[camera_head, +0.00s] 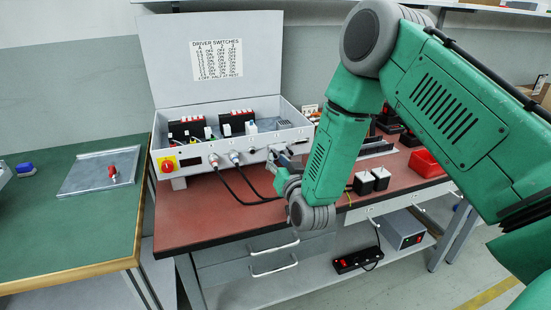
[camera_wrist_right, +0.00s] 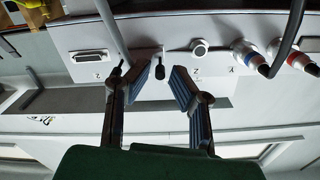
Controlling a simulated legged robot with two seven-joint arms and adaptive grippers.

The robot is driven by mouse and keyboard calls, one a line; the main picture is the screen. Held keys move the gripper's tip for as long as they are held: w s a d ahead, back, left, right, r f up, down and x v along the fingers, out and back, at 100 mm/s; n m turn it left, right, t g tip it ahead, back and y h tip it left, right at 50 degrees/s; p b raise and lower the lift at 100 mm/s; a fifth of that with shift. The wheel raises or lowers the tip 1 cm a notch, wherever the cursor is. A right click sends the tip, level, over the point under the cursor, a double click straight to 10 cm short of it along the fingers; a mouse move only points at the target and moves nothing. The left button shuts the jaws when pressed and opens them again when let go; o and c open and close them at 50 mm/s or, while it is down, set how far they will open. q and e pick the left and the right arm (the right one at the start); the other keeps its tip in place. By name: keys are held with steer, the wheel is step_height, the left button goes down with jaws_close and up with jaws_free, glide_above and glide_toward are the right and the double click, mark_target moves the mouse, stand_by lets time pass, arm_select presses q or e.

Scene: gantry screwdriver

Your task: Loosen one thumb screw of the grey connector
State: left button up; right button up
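The grey connector (camera_wrist_right: 141,56) sits on the front face of the control box (camera_head: 196,156), with a grey cable (camera_wrist_right: 112,30) running to it in the right wrist view. Two dark thumb screws show at it, one on the left (camera_wrist_right: 118,68) and one in the middle (camera_wrist_right: 160,69). My right gripper (camera_wrist_right: 154,80) is open, its two fingers apart, the middle screw between the fingertips in the picture. The left screw lies by the left fingertip; contact is unclear. In the head view my right gripper (camera_head: 283,160) is at the box front and hides the connector. My left gripper is not in view.
Two round plugs (camera_wrist_right: 253,60) with black cables and a free port (camera_wrist_right: 91,57) share the box face. The box stands with its lid (camera_head: 215,50) open on the red-brown table (camera_head: 215,210). A red bin (camera_head: 425,163) and black blocks (camera_head: 372,180) stand right.

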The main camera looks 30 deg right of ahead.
steer(key=m+b, duration=0.1)
steer(key=m, duration=0.4)
steer(key=shift+s+d+f, duration=0.1)
steer(key=m+b, duration=0.2)
steer(key=m, duration=0.3)
steer(key=m+b, duration=0.5)
steer(key=m, duration=0.3)
steer(key=shift+f+b, duration=0.2)
steer(key=shift+b, duration=0.15)
steer(key=shift+r+m+b, duration=0.25)
steer(key=shift+m+b, duration=0.35)
steer(key=shift+m, duration=0.5)
steer(key=m+b, duration=0.8)
steer(key=shift+f, duration=0.2)
steer(key=shift+r+m, duration=0.25)
steer(key=shift+m, duration=0.55)
steer(key=shift+r, duration=0.1)
